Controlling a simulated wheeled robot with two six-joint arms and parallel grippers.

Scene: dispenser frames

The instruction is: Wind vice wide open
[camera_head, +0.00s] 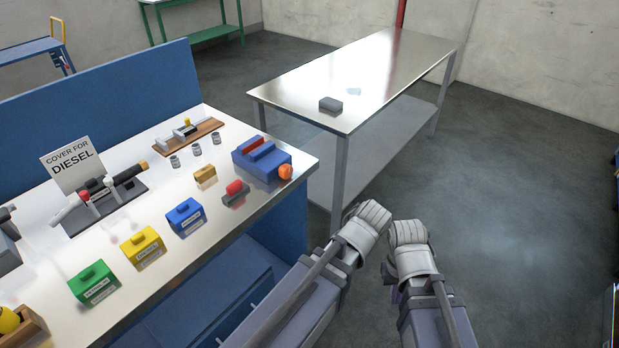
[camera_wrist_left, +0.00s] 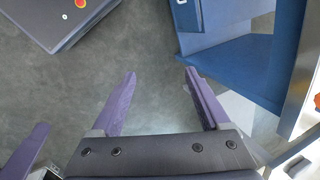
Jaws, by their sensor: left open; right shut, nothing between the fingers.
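The vice (camera_head: 250,160) looks like a blue block with a red strip on top and an orange knob (camera_head: 285,172) at its front. It sits on the workbench near the right end; how far its jaws stand apart is too small to tell. My left gripper (camera_wrist_left: 160,76) has two purple fingers spread, with only floor between them. It is off the bench, apart from the vice. My right gripper (camera_head: 394,292) is mostly hidden behind its arm in the head view, away from the bench. A purple finger of it shows in the left wrist view (camera_wrist_left: 30,145).
The workbench (camera_head: 215,240) also carries blue, yellow (camera_head: 143,248) and green (camera_head: 94,282) boxes, a red-topped grey piece (camera_head: 236,192) and a sign (camera_head: 72,165). A steel table (camera_head: 375,60) with a dark block (camera_head: 330,104) stands behind.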

